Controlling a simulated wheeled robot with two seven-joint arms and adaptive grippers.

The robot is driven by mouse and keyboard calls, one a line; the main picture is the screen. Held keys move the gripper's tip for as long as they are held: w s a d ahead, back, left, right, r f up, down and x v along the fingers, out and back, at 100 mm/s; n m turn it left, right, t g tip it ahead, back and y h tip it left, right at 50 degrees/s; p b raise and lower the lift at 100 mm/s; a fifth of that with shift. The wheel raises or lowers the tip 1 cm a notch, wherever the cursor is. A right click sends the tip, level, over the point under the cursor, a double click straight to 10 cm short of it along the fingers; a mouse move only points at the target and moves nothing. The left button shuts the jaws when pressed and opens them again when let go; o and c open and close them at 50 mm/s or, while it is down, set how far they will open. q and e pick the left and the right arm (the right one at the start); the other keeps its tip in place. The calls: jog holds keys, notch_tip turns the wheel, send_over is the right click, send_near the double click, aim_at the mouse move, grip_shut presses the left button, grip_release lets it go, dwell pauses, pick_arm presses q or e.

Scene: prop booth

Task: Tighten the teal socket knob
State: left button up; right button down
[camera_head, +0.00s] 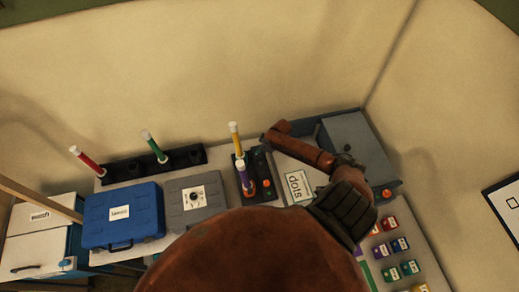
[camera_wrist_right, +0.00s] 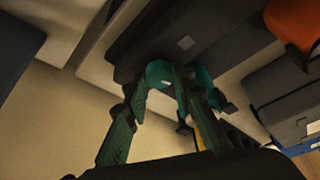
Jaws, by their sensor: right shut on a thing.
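The teal socket knob (camera_wrist_right: 159,74) shows in the right wrist view, on the underside of a dark housing as seen there, partly covered by the fingers. My right gripper (camera_wrist_right: 168,82) has its dark green fingers on either side of the knob and is shut on it. The knob cannot be made out there. My left gripper is not in view.
A white "dots" card (camera_head: 297,186) lies beside the arm. A black holder (camera_head: 265,186) with coloured sticks, a grey case (camera_head: 180,207) and a blue case (camera_head: 105,222) stand to the left. Several small coloured blocks (camera_head: 391,270) are at the lower right. Walls close in behind and right.

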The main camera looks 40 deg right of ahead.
jog(key=m+h+p, duration=0.1)
jog(key=m, duration=0.2)
jog(key=shift+a, duration=0.1)
jog(key=shift+m+t+h, duration=0.3)
jog(key=shift+m+h, duration=0.5)
jog(key=shift+m, duration=1.2)
jog(key=shift+r, duration=0.1)
jog(key=c, duration=1.6)
grip_release()
jog(key=shift+a, duration=0.1)
jog(key=v, duration=1.2)
jog(key=shift+w, duration=0.1)
